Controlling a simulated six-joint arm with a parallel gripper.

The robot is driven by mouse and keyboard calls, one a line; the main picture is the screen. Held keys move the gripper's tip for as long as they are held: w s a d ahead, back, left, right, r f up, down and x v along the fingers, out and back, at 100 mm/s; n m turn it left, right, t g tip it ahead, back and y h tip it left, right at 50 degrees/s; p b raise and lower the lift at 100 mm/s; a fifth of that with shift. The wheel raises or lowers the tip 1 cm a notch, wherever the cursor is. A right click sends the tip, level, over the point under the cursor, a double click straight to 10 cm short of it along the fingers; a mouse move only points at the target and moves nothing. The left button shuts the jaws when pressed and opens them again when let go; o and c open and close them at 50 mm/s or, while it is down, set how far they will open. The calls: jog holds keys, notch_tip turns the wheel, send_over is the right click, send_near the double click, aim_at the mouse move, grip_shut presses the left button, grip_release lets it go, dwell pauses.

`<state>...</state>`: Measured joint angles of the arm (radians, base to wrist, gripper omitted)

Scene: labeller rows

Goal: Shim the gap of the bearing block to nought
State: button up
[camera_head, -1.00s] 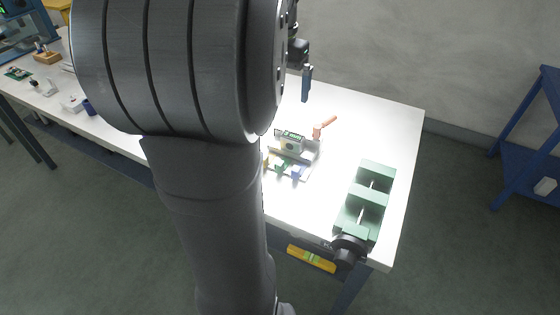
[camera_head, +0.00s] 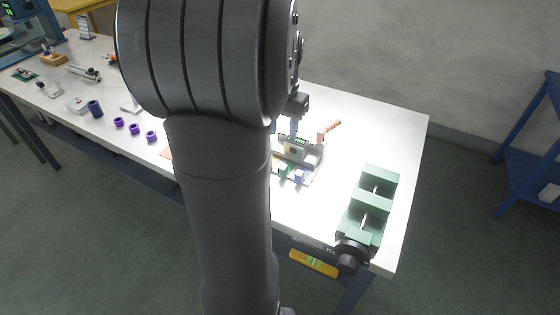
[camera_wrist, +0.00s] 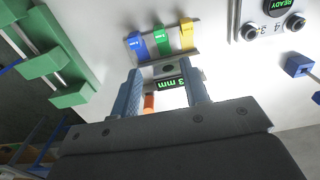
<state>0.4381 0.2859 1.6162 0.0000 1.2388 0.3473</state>
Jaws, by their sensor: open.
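The bearing block (camera_head: 294,152), a pale block with a small green-lit display, stands on a grey tray on the white bench. In the wrist view its display (camera_wrist: 182,83) reads "3 mm", possibly partly hidden. Blue (camera_wrist: 137,43), green (camera_wrist: 161,40) and yellow (camera_wrist: 187,36) shim tabs stand in a row beside it. The green (camera_head: 284,170) and blue (camera_head: 300,176) tabs also show in the head view. My gripper (camera_wrist: 163,80) is open, its two fingers apart near the block's display. In the head view my gripper (camera_head: 294,126) is just above or behind the block; contact cannot be told.
A copper-headed mallet (camera_head: 328,131) lies behind the block. A green vise (camera_head: 369,205) sits at the right front. Several purple rings (camera_head: 134,129) stand left of my arm. A box marked READY with knobs (camera_wrist: 271,18) shows at the wrist view's upper right.

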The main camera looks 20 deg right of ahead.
notch_tip(320, 180, down, 14)
jog(key=shift+f, duration=0.25)
grip_shut()
